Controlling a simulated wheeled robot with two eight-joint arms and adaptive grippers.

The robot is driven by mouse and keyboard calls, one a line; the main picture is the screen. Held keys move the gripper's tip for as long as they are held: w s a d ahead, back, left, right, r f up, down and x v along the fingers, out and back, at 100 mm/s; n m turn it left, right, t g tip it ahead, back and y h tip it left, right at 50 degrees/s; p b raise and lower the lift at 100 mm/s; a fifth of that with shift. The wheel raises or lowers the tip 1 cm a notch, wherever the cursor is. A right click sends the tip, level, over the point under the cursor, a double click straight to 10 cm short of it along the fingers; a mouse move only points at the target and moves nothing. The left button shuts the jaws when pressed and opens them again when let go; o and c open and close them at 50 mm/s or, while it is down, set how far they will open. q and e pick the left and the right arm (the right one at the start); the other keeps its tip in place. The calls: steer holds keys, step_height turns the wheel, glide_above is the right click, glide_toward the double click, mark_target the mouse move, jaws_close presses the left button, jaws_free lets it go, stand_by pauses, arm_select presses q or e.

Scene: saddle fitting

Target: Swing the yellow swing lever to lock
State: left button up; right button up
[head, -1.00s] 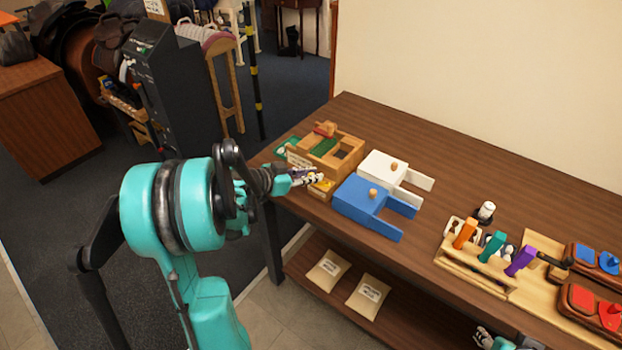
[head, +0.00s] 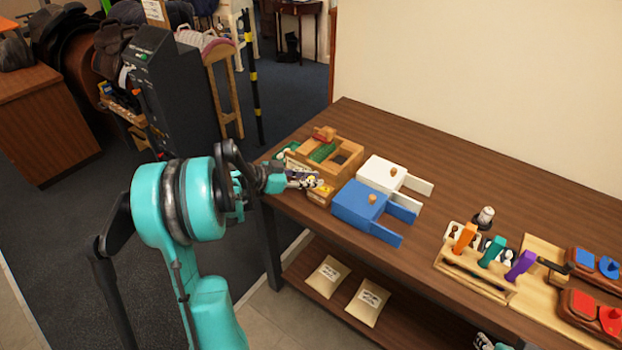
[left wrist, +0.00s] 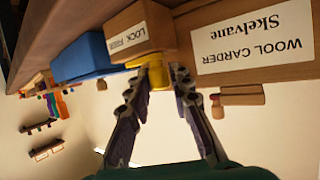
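The yellow swing lever (left wrist: 159,76) is on the front of the wooden wool carder (head: 343,177), beside a block labelled "LOCK FEED" (left wrist: 128,38). In the left wrist view, which looks upside down, my left gripper (left wrist: 161,72) has its two fingertips on either side of the lever. The fingers are apart, and I cannot tell whether either touches it. In the head view my left gripper (head: 312,181) is at the carder's front, and the lever is small and partly hidden there. Of my right gripper (head: 487,342), only a small part shows at the bottom edge.
A blue box (head: 357,204) and a white box (head: 379,173) stand close to the right of the carder. A wooden rack (head: 472,273) with coloured handles is farther right. The table (head: 450,190) is clear behind them. Two pouches lie on the lower shelf.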

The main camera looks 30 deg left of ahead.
arm_select(q)
steer(key=shift+o, duration=0.6)
steer(key=shift+s+a+r, duration=0.1)
steer(key=shift+a, duration=0.05)
steer(key=v, duration=0.7)
steer(key=shift+s+a, duration=0.15)
steer(key=shift+s, duration=0.1)
